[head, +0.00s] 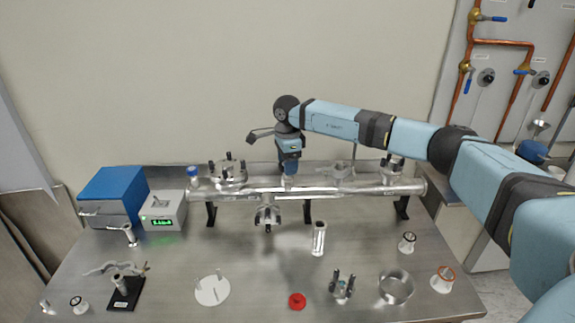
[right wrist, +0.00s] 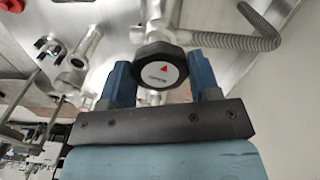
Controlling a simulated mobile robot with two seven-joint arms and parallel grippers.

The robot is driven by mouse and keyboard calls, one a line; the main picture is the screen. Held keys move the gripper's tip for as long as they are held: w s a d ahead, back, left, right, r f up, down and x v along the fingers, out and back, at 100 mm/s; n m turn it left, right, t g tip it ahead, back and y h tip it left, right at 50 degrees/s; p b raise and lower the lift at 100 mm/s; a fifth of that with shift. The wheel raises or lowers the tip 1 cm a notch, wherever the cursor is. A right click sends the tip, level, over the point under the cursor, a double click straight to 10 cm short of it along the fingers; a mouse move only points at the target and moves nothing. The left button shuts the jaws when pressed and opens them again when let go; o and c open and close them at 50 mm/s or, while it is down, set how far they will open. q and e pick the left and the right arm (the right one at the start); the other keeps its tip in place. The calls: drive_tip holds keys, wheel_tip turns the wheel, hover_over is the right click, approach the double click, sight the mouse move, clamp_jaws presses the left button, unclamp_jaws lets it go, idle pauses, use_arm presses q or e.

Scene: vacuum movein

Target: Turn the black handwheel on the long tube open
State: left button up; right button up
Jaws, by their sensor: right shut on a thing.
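In the right wrist view the black handwheel (right wrist: 158,75), with a white cap and red mark, sits between the two blue fingers of my right gripper (right wrist: 163,82). The gripper is shut on the handwheel. In the head view my right gripper (head: 289,172) points down onto the tube's middle; the handwheel is hidden there. My left gripper is not in view.
A blue box (head: 112,196) and a grey box with a green display (head: 163,211) stand at left. Flanged fittings stand along the tube. A red cap (head: 297,300), a white disc (head: 212,290) and a metal ring (head: 397,287) lie in front. A hose (right wrist: 245,42) runs close to the gripper.

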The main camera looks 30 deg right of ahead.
drive_tip(key=n+b, duration=0.1)
drive_tip(key=n, duration=0.4)
drive_tip(key=shift+n, duration=0.3)
drive_tip(key=n+b, duration=0.1)
drive_tip(key=n, duration=0.4)
drive_tip(key=n+b, duration=0.1)
drive_tip(key=n, duration=0.4)
drive_tip(key=shift+n, duration=0.4)
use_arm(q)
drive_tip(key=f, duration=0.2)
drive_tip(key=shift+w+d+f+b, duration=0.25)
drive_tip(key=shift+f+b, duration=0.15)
use_arm(e)
drive_tip(key=n, duration=0.5)
drive_tip(key=shift+r, duration=0.1)
drive_tip(key=shift+n, duration=0.3)
drive_tip(key=o, duration=0.9)
wheel_tip(320, 180, up, 14)
drive_tip(key=shift+f, duration=0.1)
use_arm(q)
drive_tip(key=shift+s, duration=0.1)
use_arm(e)
drive_tip(key=shift+f, duration=0.15)
